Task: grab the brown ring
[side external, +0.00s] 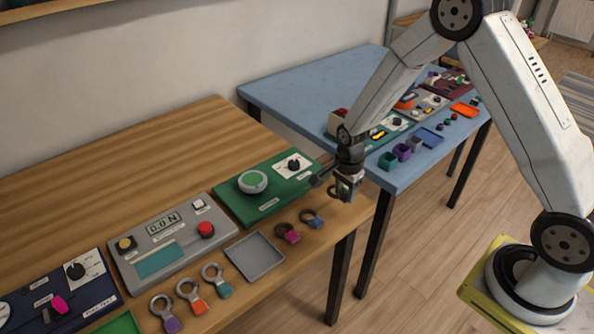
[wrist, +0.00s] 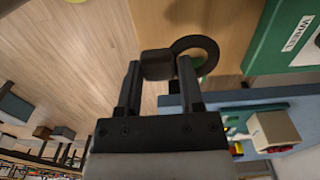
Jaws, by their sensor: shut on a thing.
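The brown ring (wrist: 157,65) looks very dark. In the wrist view its thick tab sits between the two fingers of my gripper (wrist: 159,75), and its round loop sticks out to the right. In the side external view my gripper (side external: 347,190) is near the right end of the wooden table, and part of the ring's dark loop (side external: 333,191) shows at its left. My gripper is shut on the ring's tab. I cannot tell for sure whether the ring touches the table.
A blue ring (side external: 312,218) and a magenta ring (side external: 288,233) lie just left of my gripper. A grey tray (side external: 254,256) and a green board with a dial (side external: 236,205) are close by. Purple, orange and teal rings lie further left. A blue table (side external: 290,87) stands behind.

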